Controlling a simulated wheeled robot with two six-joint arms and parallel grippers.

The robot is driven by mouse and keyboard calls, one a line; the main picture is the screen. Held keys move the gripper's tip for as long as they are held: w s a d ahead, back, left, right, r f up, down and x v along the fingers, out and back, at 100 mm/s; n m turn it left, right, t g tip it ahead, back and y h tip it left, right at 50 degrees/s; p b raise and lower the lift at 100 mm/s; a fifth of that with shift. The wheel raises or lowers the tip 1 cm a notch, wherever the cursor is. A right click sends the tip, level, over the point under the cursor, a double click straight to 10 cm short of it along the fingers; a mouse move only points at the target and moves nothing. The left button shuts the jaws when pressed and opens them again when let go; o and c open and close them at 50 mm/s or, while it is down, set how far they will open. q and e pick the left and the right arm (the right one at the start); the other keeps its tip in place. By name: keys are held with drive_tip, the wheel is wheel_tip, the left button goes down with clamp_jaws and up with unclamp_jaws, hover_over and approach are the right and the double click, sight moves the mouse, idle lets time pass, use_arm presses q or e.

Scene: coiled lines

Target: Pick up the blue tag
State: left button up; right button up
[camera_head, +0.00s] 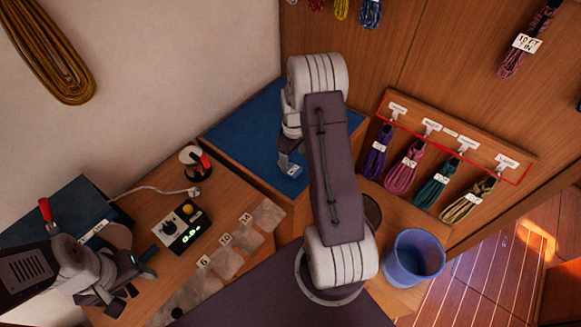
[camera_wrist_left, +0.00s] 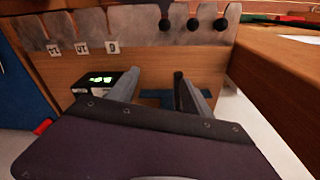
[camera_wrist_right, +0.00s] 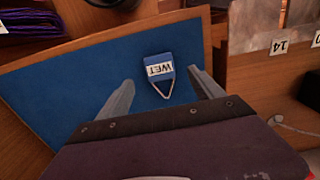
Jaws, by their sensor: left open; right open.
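The blue tag (camera_wrist_right: 162,84) lies on a blue mat in the right wrist view, with a white label reading WET and a metal loop toward me. My right gripper (camera_wrist_right: 160,76) is open, with its fingers on either side of the tag and apart from it in the picture. In the head view the right gripper (camera_head: 287,160) is over the blue mat, and the tag's white label (camera_head: 294,171) shows beside its fingers. My left gripper (camera_head: 132,277) is open and empty over the wooden bench at lower left. It also shows in the left wrist view (camera_wrist_left: 157,74).
The blue mat (camera_head: 240,135) is otherwise clear. A control box (camera_head: 181,225) with a green display and numbered grey patches (camera_head: 228,262) are on the bench. Coiled lines (camera_head: 405,168) hang on a red-outlined board at right, above a blue bucket (camera_head: 413,258).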

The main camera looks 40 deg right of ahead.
sight(292, 169)
drive_tip(key=shift+w+d+f, duration=0.25)
drive_tip(key=shift+f, duration=0.4)
drive_tip(key=f, duration=0.1)
drive_tip(key=f+p, duration=0.1)
drive_tip(key=f, duration=0.2)
drive_tip(key=shift+a, duration=0.3)
drive_tip(key=shift+f, duration=0.3)
drive_tip(key=c, duration=1.5)
